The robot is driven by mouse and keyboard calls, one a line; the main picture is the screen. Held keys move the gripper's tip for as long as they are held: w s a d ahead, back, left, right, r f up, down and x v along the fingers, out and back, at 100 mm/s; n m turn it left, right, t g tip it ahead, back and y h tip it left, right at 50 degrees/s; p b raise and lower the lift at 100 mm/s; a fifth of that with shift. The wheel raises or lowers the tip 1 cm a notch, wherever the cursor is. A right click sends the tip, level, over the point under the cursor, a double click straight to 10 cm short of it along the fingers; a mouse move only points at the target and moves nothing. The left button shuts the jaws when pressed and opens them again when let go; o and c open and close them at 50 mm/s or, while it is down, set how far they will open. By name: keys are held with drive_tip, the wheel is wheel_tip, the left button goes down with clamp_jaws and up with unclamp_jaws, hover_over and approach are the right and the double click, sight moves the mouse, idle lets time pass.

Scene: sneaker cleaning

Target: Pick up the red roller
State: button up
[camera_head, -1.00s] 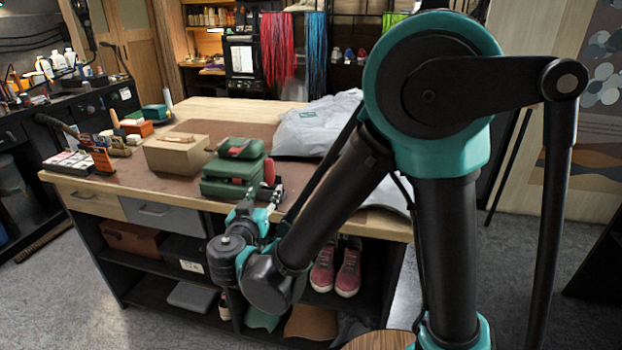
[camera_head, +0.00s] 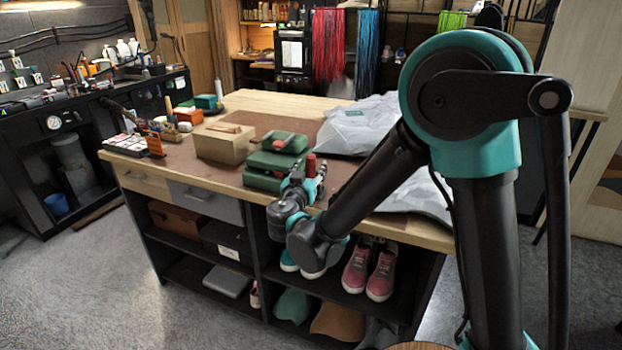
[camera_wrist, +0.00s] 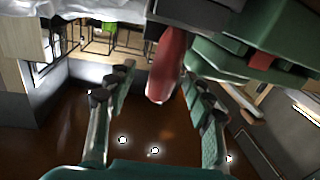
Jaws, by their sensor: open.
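The red roller (camera_head: 311,166) stands on the workbench in the head view, just right of the stacked green cases. Its lower part is hidden behind my gripper (camera_head: 305,182), which is at the bench's front edge. In the wrist view the roller (camera_wrist: 167,62) is a red rounded shape reaching between the fingertips of my gripper (camera_wrist: 155,76). The fingers are spread, with visible gaps on both sides of the roller. No firm contact shows, and I cannot tell how deep the roller sits between them.
The green cases (camera_head: 274,161) stand close to the roller, and also show in the wrist view (camera_wrist: 225,65). A cardboard box (camera_head: 224,147) is to their left. A grey plastic-wrapped item (camera_head: 365,127) lies behind right. The workbench edge (camera_head: 225,188) is below. Pink sneakers (camera_head: 369,269) sit on the shelf.

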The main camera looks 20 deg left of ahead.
drive_tip(key=shift+w+a+f, duration=0.1)
drive_tip(key=shift+w+a, duration=0.1)
drive_tip(key=shift+w, duration=1.15)
drive_tip(key=shift+w+a+f, duration=0.1)
drive_tip(key=shift+w+a, duration=0.1)
drive_tip(key=shift+w, duration=1.15)
clamp_jaws()
